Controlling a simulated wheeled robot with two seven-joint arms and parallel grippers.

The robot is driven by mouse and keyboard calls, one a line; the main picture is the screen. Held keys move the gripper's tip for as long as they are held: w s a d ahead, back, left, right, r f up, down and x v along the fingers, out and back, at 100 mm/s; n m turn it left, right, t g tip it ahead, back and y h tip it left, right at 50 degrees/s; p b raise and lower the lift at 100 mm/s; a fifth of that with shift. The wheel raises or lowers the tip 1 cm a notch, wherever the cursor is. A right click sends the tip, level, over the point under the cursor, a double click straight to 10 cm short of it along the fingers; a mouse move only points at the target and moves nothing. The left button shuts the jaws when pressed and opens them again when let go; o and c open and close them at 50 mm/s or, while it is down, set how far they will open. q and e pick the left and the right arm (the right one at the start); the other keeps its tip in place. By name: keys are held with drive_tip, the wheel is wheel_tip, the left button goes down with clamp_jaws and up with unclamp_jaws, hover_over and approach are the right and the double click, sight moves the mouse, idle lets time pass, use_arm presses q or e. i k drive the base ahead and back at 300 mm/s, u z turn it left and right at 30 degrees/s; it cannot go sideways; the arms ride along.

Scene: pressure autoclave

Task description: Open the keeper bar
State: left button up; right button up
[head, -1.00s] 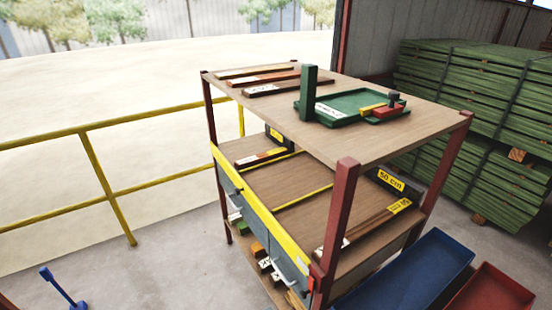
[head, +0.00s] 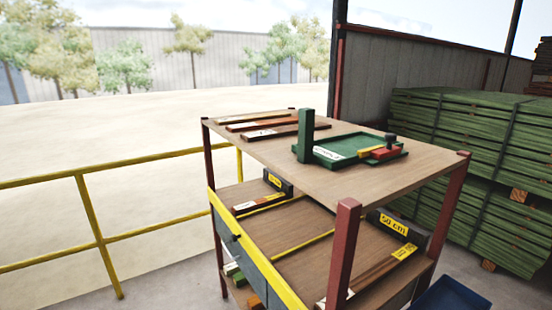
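A yellow bar (head: 254,248) runs along the front edge of the rack's middle shelf (head: 320,255), from the left post toward the near red post (head: 343,250). It is most likely the keeper bar. It lies across the shelf front, above a grey panel (head: 262,280). Its near end is cut off by the bottom of the picture, so its fastening there is hidden. Neither of my grippers is in view.
The top shelf (head: 400,172) holds a green tray (head: 350,147) and several wooden strips (head: 262,123). Yellow railing (head: 90,220) stands at left, stacked green boards (head: 450,130) at right. A blue bin (head: 452,295) shows at the lower right.

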sight(288, 296)
drive_tip(key=u, duration=1.65)
drive_tip(key=i, duration=2.25)
drive_tip(key=z, duration=3)
